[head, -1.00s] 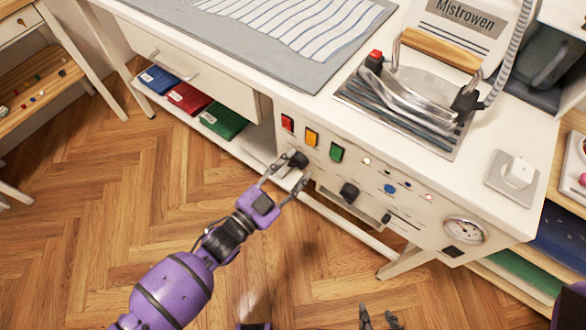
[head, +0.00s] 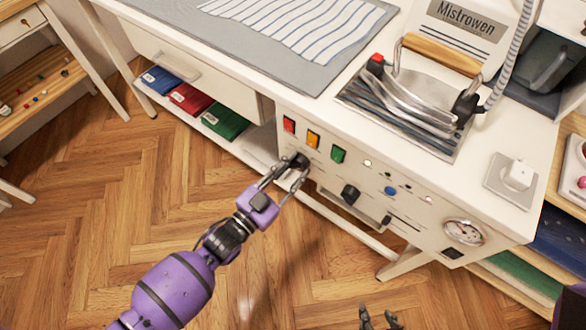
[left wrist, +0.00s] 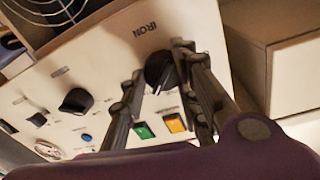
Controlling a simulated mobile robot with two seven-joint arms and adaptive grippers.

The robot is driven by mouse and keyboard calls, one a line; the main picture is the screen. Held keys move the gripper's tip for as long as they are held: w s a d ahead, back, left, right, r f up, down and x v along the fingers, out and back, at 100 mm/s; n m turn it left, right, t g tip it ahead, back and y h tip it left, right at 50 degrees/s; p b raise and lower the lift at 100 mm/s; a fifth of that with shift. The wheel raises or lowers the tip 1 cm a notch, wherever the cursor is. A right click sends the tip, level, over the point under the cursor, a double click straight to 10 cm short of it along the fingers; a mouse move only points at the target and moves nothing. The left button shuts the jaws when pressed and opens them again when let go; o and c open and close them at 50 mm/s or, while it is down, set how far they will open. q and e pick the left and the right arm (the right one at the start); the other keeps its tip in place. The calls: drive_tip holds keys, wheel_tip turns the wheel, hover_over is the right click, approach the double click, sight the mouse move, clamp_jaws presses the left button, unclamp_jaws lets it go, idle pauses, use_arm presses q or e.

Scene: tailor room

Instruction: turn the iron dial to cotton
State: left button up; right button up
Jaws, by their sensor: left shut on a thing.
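The black iron dial (head: 299,160) is on the cream control panel (head: 420,222), below the red and orange buttons. In the left wrist view the dial (left wrist: 158,71) has the word IRON printed beside it. My left gripper (head: 289,173) is shut on the dial, with one finger on either side, as the left wrist view also shows (left wrist: 161,62). The fingers cover part of the dial, and I cannot read its setting or any cotton mark. My right gripper (head: 378,317) is open and empty at the bottom edge of the head view, away from the panel.
A second black knob (head: 350,194), a blue button (head: 390,190) and a gauge (head: 463,231) are further right on the panel. The iron (head: 420,95) stands on the worktop above.

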use_arm(q)
drive_tip(key=o, duration=0.9)
drive_tip(key=shift+s+d+f, duration=0.15)
drive_tip(key=shift+s+d, duration=0.1)
drive_tip(key=shift+d, duration=0.05)
drive_tip(key=shift+o, duration=0.5)
drive_tip(key=shift+a, duration=0.1)
drive_tip(key=v, duration=1.2)
drive_tip(key=shift+w, duration=0.1)
